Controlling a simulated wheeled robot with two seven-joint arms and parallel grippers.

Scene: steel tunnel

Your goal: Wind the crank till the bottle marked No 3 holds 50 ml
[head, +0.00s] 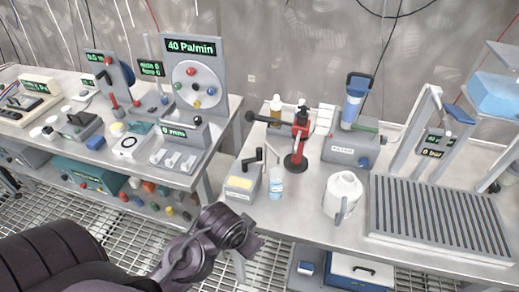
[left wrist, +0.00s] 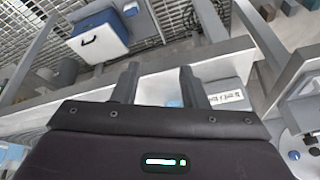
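My left gripper (head: 252,240) is in front of and below the box, at the bench's front edge. In the left wrist view its two fingers (left wrist: 157,82) are apart, with nothing held between them. A labelled surface (left wrist: 228,97) shows just beyond the right finger. My right gripper is not in view.
A red stand (head: 298,145) with a black-handled lever is behind the bottle. A white jug (head: 342,194) and a ribbed grey tray (head: 430,215) are to the right. The left bench (head: 190,180) carries gauges, with a gap between the benches.

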